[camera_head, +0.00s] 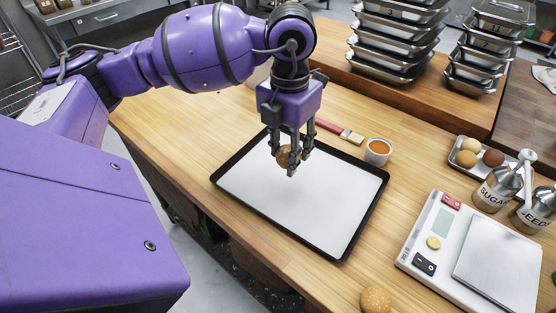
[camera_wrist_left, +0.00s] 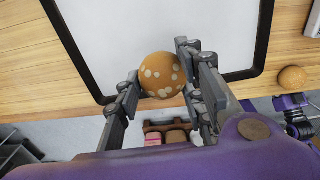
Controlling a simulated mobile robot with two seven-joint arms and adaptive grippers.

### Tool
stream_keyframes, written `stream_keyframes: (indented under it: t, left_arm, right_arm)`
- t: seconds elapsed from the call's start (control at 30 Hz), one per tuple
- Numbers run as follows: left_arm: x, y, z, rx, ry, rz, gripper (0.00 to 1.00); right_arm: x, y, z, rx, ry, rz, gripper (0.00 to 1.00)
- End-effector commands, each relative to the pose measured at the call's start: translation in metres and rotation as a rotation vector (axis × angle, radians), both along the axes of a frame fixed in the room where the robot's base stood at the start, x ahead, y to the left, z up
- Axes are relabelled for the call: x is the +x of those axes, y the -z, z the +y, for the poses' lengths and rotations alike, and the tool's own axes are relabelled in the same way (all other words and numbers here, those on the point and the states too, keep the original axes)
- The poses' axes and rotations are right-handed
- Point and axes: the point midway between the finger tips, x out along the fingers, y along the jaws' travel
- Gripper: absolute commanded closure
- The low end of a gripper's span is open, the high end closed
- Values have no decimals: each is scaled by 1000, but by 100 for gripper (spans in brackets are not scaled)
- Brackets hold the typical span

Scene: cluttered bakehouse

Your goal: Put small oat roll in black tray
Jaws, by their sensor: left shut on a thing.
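The small oat roll (camera_head: 283,155), round and brown with pale flakes, is between the fingers of my left gripper (camera_head: 290,158). The left wrist view shows the roll (camera_wrist_left: 161,75) with a finger on each side and the gripper (camera_wrist_left: 160,88) shut on it. The black tray (camera_head: 366,218) lies flat on the wooden table, with a white liner inside its dark rim. The roll is over the back part of the tray; its exact height is hard to tell. Purple and dark parts at the right of the left wrist view look like my right gripper (camera_wrist_left: 298,118); its fingers are unclear.
A seeded bun (camera_head: 376,299) lies at the table's front edge. A scale (camera_head: 440,245), two shakers, and a small tray of rolls (camera_head: 478,155) are right. A brush (camera_head: 340,131) and an orange-filled cup (camera_head: 377,152) lie behind the tray. Metal containers (camera_head: 398,40) are stacked behind.

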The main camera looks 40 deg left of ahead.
Motion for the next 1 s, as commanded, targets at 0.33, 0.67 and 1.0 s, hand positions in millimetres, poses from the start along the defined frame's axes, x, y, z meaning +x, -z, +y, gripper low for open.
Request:
stream_keyframes:
  t: [0.33,0.67,1.0]
  left_arm:
    - [33,52,53,0,-3,1,78]
    - [42,74,68,0,-3,2,78]
    - [43,103,67,0,0,-2,78]
  right_arm:
    - [2,-5,2,4,2,-7,60]
    - [-2,-5,2,5,6,-1,60]
    - [-2,-5,2,5,6,0,60]
